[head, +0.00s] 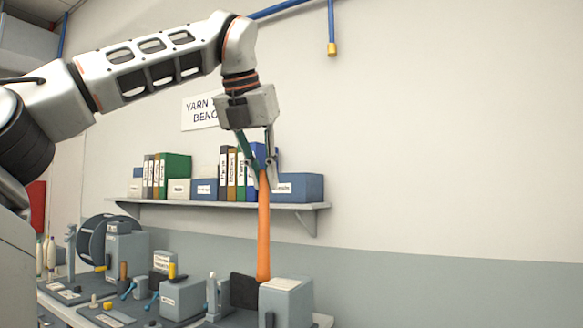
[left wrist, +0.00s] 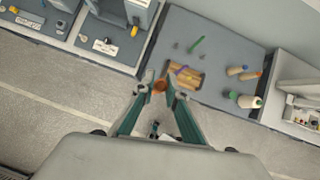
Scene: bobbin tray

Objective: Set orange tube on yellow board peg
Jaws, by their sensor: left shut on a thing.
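My left gripper (head: 264,165) is shut on the top end of a long orange tube (head: 263,235), which hangs nearly upright below the fingers. Its lower end is in front of or near a dark panel beside a grey box; I cannot tell whether it touches anything. In the left wrist view the tube's orange end (left wrist: 158,86) is between the fingertips of my left gripper (left wrist: 163,88). I cannot make out for sure which piece is the yellow board's peg.
A grey box (head: 287,300) stands beside the tube's lower end. Several fixtures crowd the bench, including a grey box with a yellow peg (head: 180,297). A wall shelf (head: 225,205) with binders is behind my gripper. The wall at right is clear.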

